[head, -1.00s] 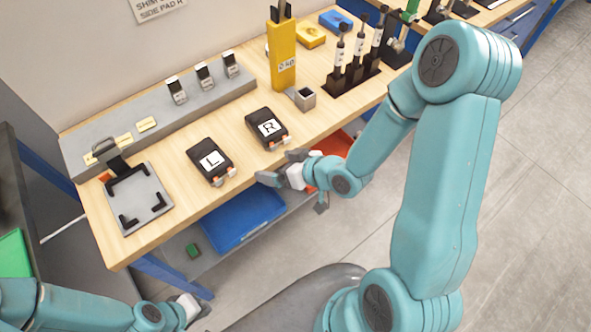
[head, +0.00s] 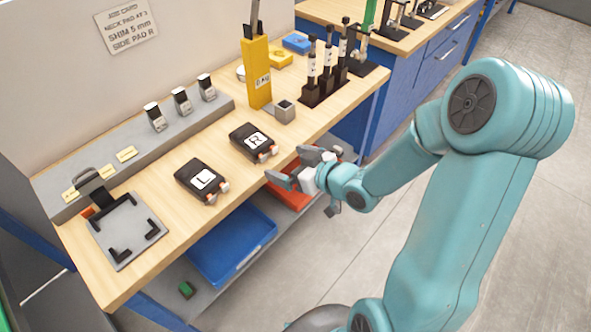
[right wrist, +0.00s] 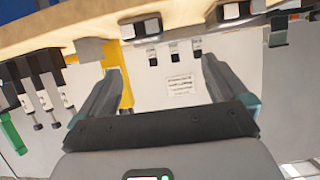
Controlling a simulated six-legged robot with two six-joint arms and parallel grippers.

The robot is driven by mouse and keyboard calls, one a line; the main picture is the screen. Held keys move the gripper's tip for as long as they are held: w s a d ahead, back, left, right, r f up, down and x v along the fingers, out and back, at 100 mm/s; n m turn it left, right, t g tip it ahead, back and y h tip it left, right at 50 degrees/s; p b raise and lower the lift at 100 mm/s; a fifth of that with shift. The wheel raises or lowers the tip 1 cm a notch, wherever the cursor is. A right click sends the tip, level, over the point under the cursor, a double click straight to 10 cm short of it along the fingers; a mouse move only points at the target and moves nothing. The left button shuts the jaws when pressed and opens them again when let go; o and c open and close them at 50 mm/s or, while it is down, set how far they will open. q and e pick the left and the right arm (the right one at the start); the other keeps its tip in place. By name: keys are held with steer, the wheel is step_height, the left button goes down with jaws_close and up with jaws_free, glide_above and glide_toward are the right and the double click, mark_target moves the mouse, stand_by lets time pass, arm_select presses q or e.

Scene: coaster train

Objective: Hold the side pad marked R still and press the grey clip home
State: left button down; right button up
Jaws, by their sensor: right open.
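The side pad marked R (head: 254,142) is a black block with a white label, lying on the wooden bench near its front edge. Small pale and orange parts (head: 270,152) show at its near end; I cannot tell whether one is the grey clip. My right gripper (head: 287,167) is open and empty, just beyond the bench's front edge, to the right of and nearer than pad R, not touching it. In the right wrist view its two fingers (right wrist: 160,55) are spread with nothing between them. My left gripper is not in view.
A pad marked L (head: 202,180) lies to the left of pad R, and a grey fixture plate (head: 126,232) further left. A yellow holder (head: 257,75) and a small grey box (head: 285,111) stand behind pad R. Blue (head: 232,248) and red (head: 291,195) bins sit below.

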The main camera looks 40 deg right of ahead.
mark_target(265, 149)
steer(key=shift+h, duration=0.4)
steer(key=x, duration=0.5)
steer(key=d+p+x, duration=0.1)
steer(key=x, duration=0.4)
steer(key=d+x, duration=0.1)
steer(key=x, duration=0.4)
steer(key=shift+w+d+f+p, duration=0.1)
steer(key=shift+w+f+p, duration=0.2)
steer(key=shift+f, duration=0.2)
steer(key=c, duration=1)
steer(key=shift+c, duration=0.2)
